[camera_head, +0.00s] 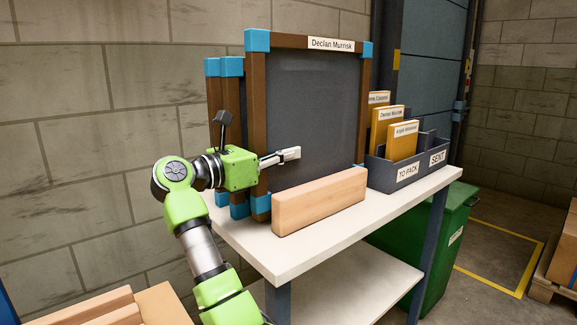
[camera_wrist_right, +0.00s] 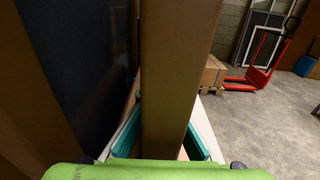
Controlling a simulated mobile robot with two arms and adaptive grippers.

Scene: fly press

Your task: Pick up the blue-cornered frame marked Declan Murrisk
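The blue-cornered frame (camera_head: 345,55) has brown wooden rails, a dark panel and a white label "Declan Murrisk" (camera_head: 331,44) on its top rail. It stands on the white table in the head view, leaning slightly back. My right gripper (camera_head: 280,157) is at its left upright, one pale finger in front of the dark panel. In the right wrist view the brown upright (camera_wrist_right: 168,70) runs between my right gripper's fingers (camera_wrist_right: 165,135), with a teal strip on each side. I cannot tell whether the fingers press on it. My left gripper is not in view.
More blue-cornered frames (camera_head: 213,68) stand behind. A wooden block (camera_head: 320,201) sits in front of the frame's foot. A grey tray (camera_head: 380,176) marked "TO PACK" and "SENT" holds labelled yellow envelopes. The white tabletop (camera_head: 285,252) is clear at the front. A green bin (camera_head: 440,235) stands beside.

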